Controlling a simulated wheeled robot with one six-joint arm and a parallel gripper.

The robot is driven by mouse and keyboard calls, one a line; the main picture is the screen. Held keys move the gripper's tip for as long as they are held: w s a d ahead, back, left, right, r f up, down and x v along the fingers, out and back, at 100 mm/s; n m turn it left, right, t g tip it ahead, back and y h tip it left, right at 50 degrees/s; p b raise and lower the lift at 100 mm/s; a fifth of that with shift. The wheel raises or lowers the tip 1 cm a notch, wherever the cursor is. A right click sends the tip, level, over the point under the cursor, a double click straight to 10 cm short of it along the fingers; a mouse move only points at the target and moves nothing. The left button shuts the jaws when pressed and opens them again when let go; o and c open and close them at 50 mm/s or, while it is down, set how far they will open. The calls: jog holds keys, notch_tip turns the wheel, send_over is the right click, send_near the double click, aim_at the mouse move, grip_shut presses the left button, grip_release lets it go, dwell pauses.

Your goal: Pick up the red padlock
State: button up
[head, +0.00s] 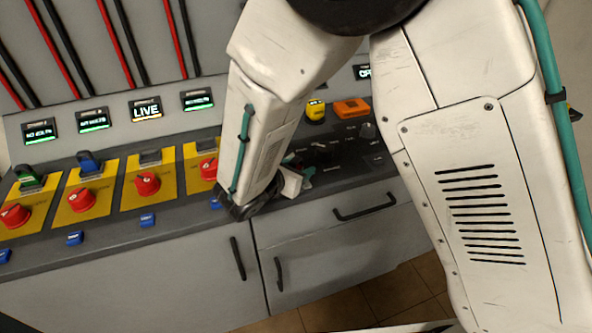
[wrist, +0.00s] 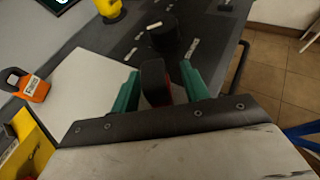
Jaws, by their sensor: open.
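My gripper (wrist: 163,88) shows in the wrist view with its two green fingers apart. Between them is a dark upright piece with red on its lower part, which seems to be the red padlock (wrist: 168,97); most of it is hidden by the gripper's base. I cannot tell whether the fingers touch it. In the head view my gripper (head: 300,178) is low over the right part of the dark console, mostly hidden by my arm. No red padlock can be made out there.
An orange padlock (wrist: 36,86) and a black knob (wrist: 164,36) are near the gripper. A yellow padlock (head: 315,110) stands at the back. Yellow plates with red rotary switches (head: 147,183) line the console's left. Drawer handles (head: 364,207) jut from the cabinet front.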

jog(key=shift+w+d+f, duration=0.25)
jog(key=shift+w+d, duration=0.1)
jog(key=shift+w, duration=0.15)
grip_shut()
jog(key=shift+r, duration=0.1)
